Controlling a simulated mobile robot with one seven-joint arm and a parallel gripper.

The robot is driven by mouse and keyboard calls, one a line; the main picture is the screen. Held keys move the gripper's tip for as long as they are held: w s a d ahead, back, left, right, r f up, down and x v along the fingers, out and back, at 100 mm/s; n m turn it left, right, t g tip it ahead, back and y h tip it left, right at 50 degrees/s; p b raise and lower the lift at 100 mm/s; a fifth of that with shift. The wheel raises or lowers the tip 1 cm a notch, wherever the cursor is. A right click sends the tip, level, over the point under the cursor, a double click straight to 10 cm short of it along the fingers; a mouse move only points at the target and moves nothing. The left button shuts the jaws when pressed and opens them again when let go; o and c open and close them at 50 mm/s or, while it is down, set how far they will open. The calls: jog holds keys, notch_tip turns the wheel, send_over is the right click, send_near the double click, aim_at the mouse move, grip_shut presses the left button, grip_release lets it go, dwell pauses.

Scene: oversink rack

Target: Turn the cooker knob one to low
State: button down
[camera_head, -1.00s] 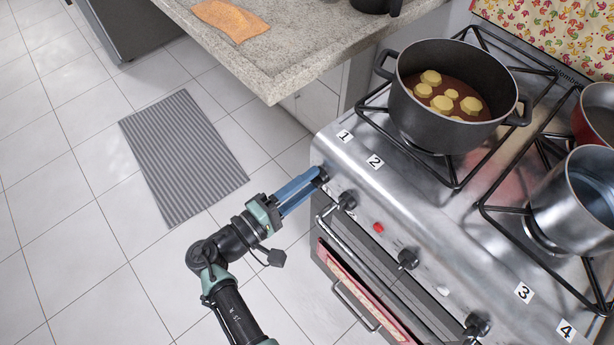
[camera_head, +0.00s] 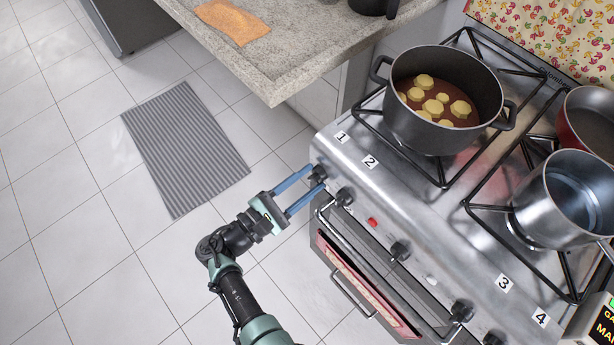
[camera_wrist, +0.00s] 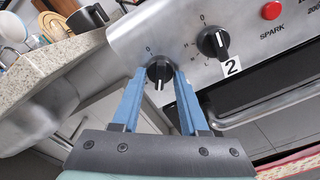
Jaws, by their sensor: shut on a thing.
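Cooker knob one (camera_head: 319,172) is the black knob at the far left end of the steel front panel, on the side of label 1 (camera_head: 342,137). In the wrist view the knob (camera_wrist: 160,72) sits between my two blue fingertips, and its white mark points down, away from the small "0" above it. My gripper (camera_wrist: 161,76) is shut on this knob. In the head view my gripper (camera_head: 317,178) reaches it from the lower left, with one finger on each side. The fingers hide part of the knob's surroundings.
Knob two (camera_wrist: 212,43) is close on the right, with a red spark button (camera_wrist: 271,10) beyond it. A dark pot of food (camera_head: 440,110) and a steel pot (camera_head: 570,200) stand on the hob. An oven handle (camera_head: 345,235) runs below.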

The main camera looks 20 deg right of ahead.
jog(key=shift+n, duration=0.5)
jog(key=shift+c, duration=2.2)
grip_release()
jog(key=b+v, duration=0.1)
jog(key=v, duration=1.2)
